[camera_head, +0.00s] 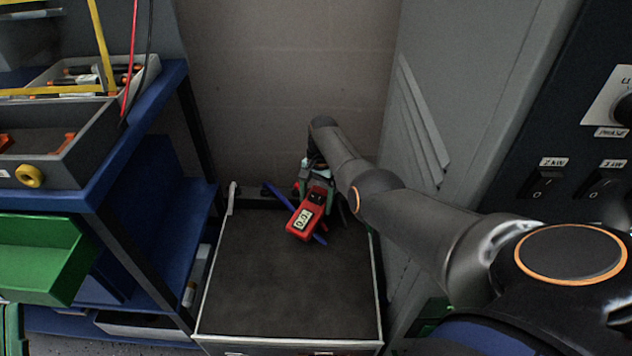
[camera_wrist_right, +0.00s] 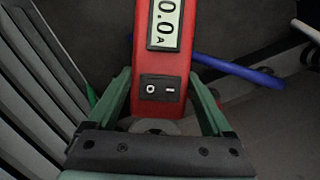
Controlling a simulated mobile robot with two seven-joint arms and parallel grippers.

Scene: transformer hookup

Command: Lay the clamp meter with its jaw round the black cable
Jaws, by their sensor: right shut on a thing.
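The red clamp meter (camera_head: 305,216) is in my right gripper (camera_head: 317,178), above the far end of the dark cart top. In the right wrist view the clamp meter (camera_wrist_right: 165,65) stands between the green fingers of the right gripper (camera_wrist_right: 163,88), its display reading 0.0 A. The gripper is shut on it. The meter's jaw is mostly hidden, and I cannot tell whether it is round anything. A thin black cable (camera_head: 149,65) hangs beside a red one at the upper left; I cannot tell whether it is the task's cable.
A blue cable (camera_head: 276,193) passes behind the meter and shows in the wrist view (camera_wrist_right: 238,70). The cart top (camera_head: 285,285) is clear in front. A blue workbench (camera_head: 150,115) stands left, a grey cabinet (camera_head: 470,90) right, and a wall behind.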

